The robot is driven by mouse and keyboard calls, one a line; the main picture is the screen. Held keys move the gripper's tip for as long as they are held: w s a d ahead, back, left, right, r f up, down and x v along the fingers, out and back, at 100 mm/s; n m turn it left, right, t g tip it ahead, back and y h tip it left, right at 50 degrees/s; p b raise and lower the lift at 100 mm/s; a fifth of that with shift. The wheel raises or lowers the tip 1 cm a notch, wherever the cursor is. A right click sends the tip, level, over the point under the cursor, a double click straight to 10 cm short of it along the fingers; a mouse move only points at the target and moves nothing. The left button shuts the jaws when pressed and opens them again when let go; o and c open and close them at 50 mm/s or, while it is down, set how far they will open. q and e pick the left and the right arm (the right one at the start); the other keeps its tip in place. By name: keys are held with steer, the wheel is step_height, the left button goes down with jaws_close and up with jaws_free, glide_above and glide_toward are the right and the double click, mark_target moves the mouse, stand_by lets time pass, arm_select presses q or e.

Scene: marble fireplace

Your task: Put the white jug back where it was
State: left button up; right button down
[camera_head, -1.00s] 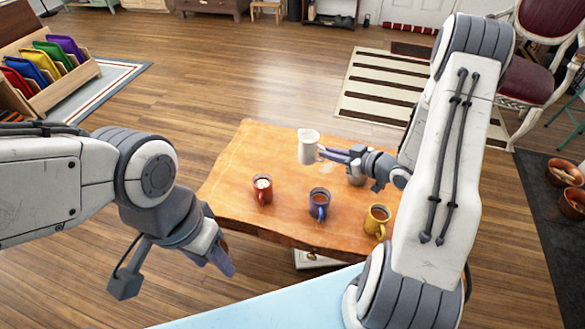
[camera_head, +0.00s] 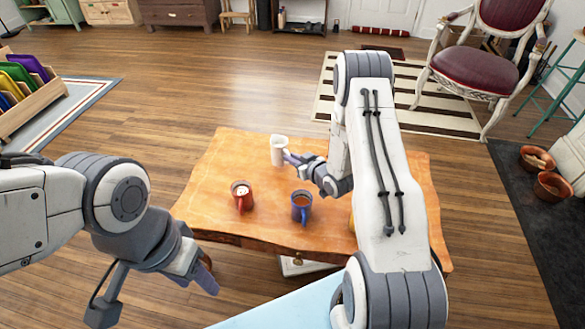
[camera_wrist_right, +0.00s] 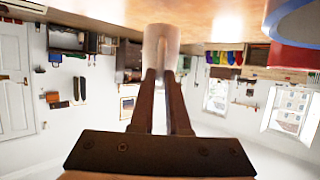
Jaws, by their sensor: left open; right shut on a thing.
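The white jug (camera_head: 278,151) is upright at the far part of the wooden table (camera_head: 217,173). My right gripper (camera_head: 291,157) is shut on its right side, where the handle would be. In the right wrist view, which looks upside down, the jug (camera_wrist_right: 161,42) is between the ends of my two fingers (camera_wrist_right: 160,85). I cannot tell whether the jug's base touches the table. My left gripper (camera_head: 207,276) is open and empty, low in front of the table's left front edge.
A red mug (camera_head: 239,190) with a white topping and a blue mug (camera_head: 301,208) stand nearer the front. A yellow mug (camera_head: 352,225) is mostly hidden behind my right arm. The table's left side is clear.

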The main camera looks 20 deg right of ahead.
mark_target(290, 166)
step_height(290, 166, down, 4)
steer(key=shift+b, duration=0.5)
steer(key=shift+r, duration=0.1)
steer(key=shift+f, duration=0.25)
steer(key=c, duration=0.9)
jaws_free()
